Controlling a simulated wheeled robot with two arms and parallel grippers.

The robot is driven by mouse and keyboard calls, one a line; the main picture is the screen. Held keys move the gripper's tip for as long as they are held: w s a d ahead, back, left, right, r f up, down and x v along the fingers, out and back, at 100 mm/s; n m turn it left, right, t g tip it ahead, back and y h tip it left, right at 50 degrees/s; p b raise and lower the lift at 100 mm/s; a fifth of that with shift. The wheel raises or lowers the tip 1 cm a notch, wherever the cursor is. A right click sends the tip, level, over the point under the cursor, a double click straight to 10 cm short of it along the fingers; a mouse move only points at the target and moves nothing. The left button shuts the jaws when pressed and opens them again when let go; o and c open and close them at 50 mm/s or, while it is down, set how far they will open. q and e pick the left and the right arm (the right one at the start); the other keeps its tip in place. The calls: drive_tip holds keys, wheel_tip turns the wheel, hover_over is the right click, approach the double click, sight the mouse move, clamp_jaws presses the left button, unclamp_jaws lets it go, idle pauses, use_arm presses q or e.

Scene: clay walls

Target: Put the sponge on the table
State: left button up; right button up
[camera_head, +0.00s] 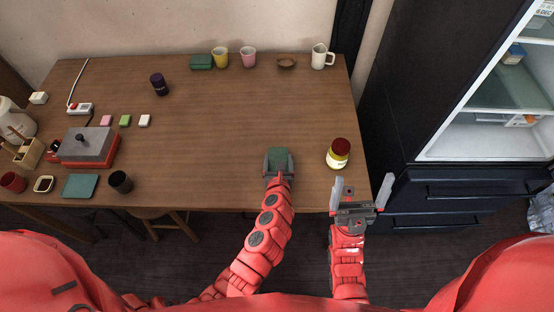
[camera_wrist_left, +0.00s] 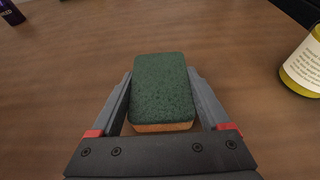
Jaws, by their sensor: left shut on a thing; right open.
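The sponge (camera_wrist_left: 162,88), with a dark green top and an orange-tan underside, sits between the fingers of my left gripper (camera_head: 278,160). The left gripper is shut on it, and it also shows in the left wrist view (camera_wrist_left: 162,105). In the head view the green sponge (camera_head: 278,155) is over the front part of the wooden table (camera_head: 225,120). I cannot tell whether its underside touches the tabletop. My right gripper (camera_head: 361,195) is open and empty, just off the table's front right edge.
A jar with a dark red lid (camera_head: 338,153) stands right of the sponge. Cups, a bowl (camera_head: 287,64) and a white mug (camera_head: 322,56) line the back edge. A red-and-grey appliance (camera_head: 86,147) and small items crowd the left. An open fridge (camera_head: 490,110) stands right. The table's middle is clear.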

use_arm(q)
drive_tip(key=shift+s+d+r, duration=0.1)
drive_tip(key=shift+s, duration=0.2)
drive_tip(key=o, duration=1)
drive_tip(key=shift+w+f, duration=0.2)
drive_tip(key=shift+o, duration=0.2)
drive_tip(key=shift+s+r, duration=0.1)
drive_tip(key=shift+r, duration=0.05)
